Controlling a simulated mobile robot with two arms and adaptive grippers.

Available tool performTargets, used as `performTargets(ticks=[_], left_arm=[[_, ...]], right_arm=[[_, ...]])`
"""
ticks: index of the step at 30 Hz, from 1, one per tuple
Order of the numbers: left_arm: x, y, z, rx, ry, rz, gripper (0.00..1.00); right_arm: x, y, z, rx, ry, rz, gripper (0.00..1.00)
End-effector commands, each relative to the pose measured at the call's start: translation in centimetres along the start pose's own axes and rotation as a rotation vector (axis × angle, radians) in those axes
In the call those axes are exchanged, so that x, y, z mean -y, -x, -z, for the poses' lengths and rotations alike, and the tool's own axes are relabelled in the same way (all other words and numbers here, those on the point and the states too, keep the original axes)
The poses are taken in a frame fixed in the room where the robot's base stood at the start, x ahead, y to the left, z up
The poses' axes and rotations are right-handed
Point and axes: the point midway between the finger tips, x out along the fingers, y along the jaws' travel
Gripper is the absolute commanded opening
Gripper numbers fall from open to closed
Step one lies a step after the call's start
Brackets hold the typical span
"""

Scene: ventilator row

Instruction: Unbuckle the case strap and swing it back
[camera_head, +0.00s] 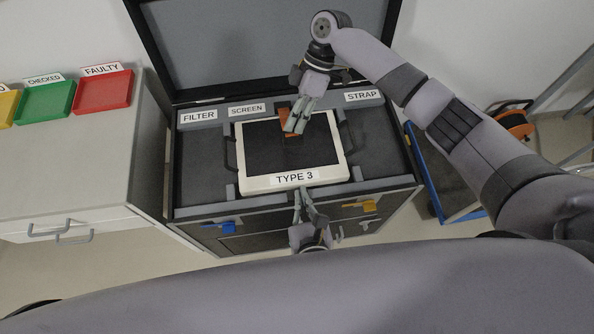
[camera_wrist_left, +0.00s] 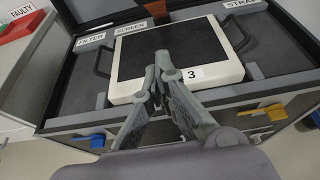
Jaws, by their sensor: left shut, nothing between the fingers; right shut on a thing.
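The open case (camera_head: 200,170) holds a white-framed device labelled TYPE 3 (camera_head: 250,180) with a dark face. It also shows in the left wrist view (camera_wrist_left: 120,98). An orange strap piece (camera_head: 285,112) shows at my right gripper (camera_head: 295,125), which is shut on it over the device's dark face. Its fingers hide part of the piece. No orange shows on the device's face in the left wrist view. My left gripper (camera_head: 308,207) is shut and empty at the case's front edge, just in front of the device. Its closed fingers show in the left wrist view (camera_wrist_left: 158,70).
The case lid (camera_head: 270,50) stands open behind. Labels FILTER, SCREEN and STRAP mark the case's back edge. A blue latch (camera_head: 220,227) and a yellow latch (camera_head: 358,206) sit on the front. Green (camera_head: 45,103) and red (camera_head: 104,92) trays stand on the left cabinet.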

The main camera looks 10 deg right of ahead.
Motion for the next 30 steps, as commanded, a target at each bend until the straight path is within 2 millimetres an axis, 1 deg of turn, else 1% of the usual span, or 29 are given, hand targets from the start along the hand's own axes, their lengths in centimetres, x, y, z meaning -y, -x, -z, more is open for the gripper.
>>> performTargets(ticks=[1, 5, 12, 15, 18, 21, 24, 30], left_arm=[[0.0, -0.6, 0.0, 0.003, -0.003, -0.001, 0.0], [-0.1, -2.8, 0.0, 0.003, -0.003, -0.002, 0.0], [-0.1, -8.1, 0.0, 0.002, -0.002, -0.002, 0.0], [0.0, -10.0, 0.0, 0.0, 0.001, 0.0, 0.0], [0.0, -10.1, -1.8, 0.001, 0.006, 0.0, 0.0], [0.0, -10.4, -2.8, -0.001, 0.004, 0.0, 0.0], [0.0, -10.5, -3.5, -0.001, 0.002, 0.0, 0.0], [0.0, -10.6, -3.7, -0.002, 0.002, 0.0, 0.0]], right_arm=[[-0.4, 0.0, -0.2, 0.001, -0.002, -0.015, 0.0], [-0.4, 0.0, -0.2, 0.001, -0.002, -0.015, 0.0], [-0.4, 0.0, -0.2, 0.001, -0.002, -0.015, 0.0], [-0.4, 0.0, -0.2, 0.001, -0.002, -0.015, 0.0], [-0.4, 0.0, -0.2, 0.001, -0.002, -0.015, 0.0], [-0.4, 0.0, -0.2, 0.001, -0.002, -0.015, 0.0], [-0.4, 0.0, -0.2, 0.001, -0.002, -0.015, 0.0], [-0.4, 0.0, -0.2, 0.001, -0.002, -0.015, 0.0]])
